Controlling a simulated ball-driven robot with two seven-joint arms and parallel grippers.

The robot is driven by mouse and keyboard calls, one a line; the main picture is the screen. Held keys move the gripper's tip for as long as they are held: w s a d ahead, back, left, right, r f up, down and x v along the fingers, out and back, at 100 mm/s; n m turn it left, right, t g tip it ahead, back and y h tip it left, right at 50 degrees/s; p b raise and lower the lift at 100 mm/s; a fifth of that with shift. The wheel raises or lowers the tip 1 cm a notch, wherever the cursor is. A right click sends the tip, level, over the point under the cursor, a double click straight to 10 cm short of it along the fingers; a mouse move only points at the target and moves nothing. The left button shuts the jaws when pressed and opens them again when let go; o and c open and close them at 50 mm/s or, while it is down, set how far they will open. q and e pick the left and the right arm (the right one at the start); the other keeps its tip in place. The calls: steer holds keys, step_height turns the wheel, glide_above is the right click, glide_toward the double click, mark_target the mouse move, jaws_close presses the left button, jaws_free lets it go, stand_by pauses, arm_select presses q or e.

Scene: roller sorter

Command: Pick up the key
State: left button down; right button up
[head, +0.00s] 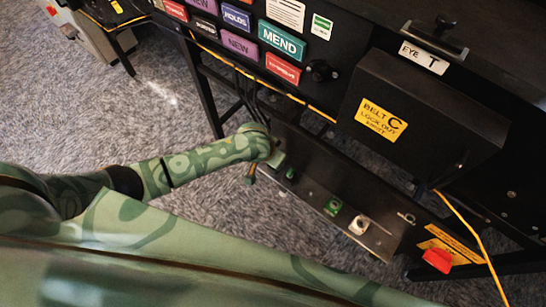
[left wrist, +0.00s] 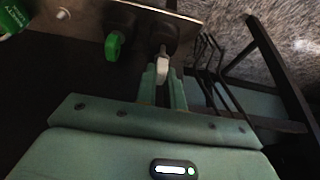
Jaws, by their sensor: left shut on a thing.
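A pale, whitish-grey key (left wrist: 162,66) shows in the left wrist view, its thin metal end at the plate (left wrist: 150,12). My left gripper (left wrist: 162,78) is shut on the key's head, with one green finger on each side. In the head view my left gripper (head: 277,160) is at the left end of the low metal panel (head: 313,197), under the black machine. The held key is hidden or too small to tell there. My right gripper is not in view.
A green key-like piece (left wrist: 115,46) sits left of the held key. The panel also carries a green piece (head: 333,207) and a white knob (head: 359,226). Black machine legs (head: 207,95) stand behind the gripper. Open carpet (head: 185,85) lies left.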

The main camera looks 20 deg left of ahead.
arm_select(q)
steer(key=s+r+p, duration=1.4)
steer(key=r, duration=0.1)
steer(key=shift+r+p, duration=0.2)
steer(key=shift+p, duration=0.15)
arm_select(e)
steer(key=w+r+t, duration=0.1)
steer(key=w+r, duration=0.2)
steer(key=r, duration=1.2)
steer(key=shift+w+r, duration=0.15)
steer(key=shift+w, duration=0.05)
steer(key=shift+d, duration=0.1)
